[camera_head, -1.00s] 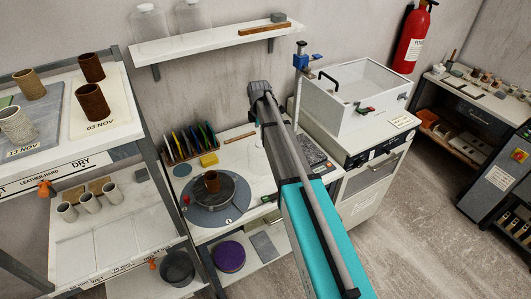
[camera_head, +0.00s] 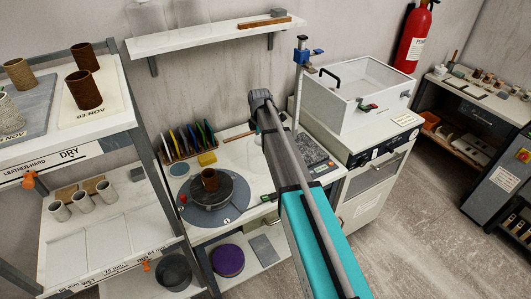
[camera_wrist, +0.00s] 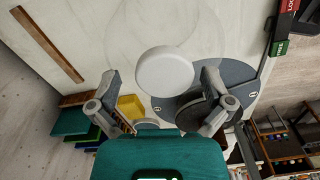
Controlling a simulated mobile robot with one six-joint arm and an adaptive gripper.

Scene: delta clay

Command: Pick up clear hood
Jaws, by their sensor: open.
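In the wrist view, a round white knob (camera_wrist: 165,71) stands out below my gripper. The faint outline of a round clear hood (camera_wrist: 120,30) spreads around and above it in the picture. My gripper (camera_wrist: 160,80) is open, with one finger to the left of the knob and one to the right, and nothing is held. Whether the fingers are level with the knob, I cannot tell. In the head view my arm hides the gripper's fingers, and I cannot make out this hood there.
A white box with a clear lid (camera_head: 365,82) stands right. A shelf (camera_head: 205,39) overhangs the back.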

